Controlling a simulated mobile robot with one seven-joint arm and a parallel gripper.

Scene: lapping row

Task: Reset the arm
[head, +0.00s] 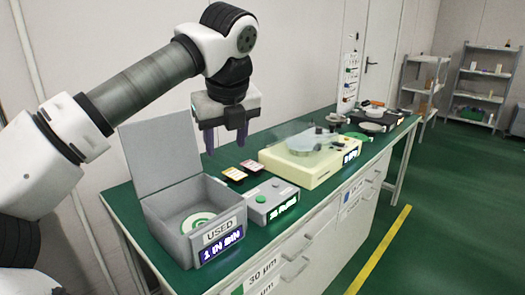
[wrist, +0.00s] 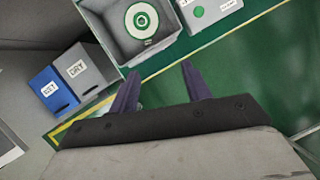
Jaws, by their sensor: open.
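My gripper (head: 226,138) hangs at the end of my raised arm, above the green bench and behind the open grey bin. Its two purple fingers are apart with nothing between them. In the wrist view my gripper (wrist: 158,88) shows both fingers spread over the green bench and floor area, empty. My arm reaches in from the left of the head view, bent at the elbow, with the gripper pointing down.
A grey bin (head: 170,207) labelled USED, lid open, holds a green-and-white disc (head: 197,222). Beside it stand a grey button box (head: 268,203) and a cream machine (head: 300,172).

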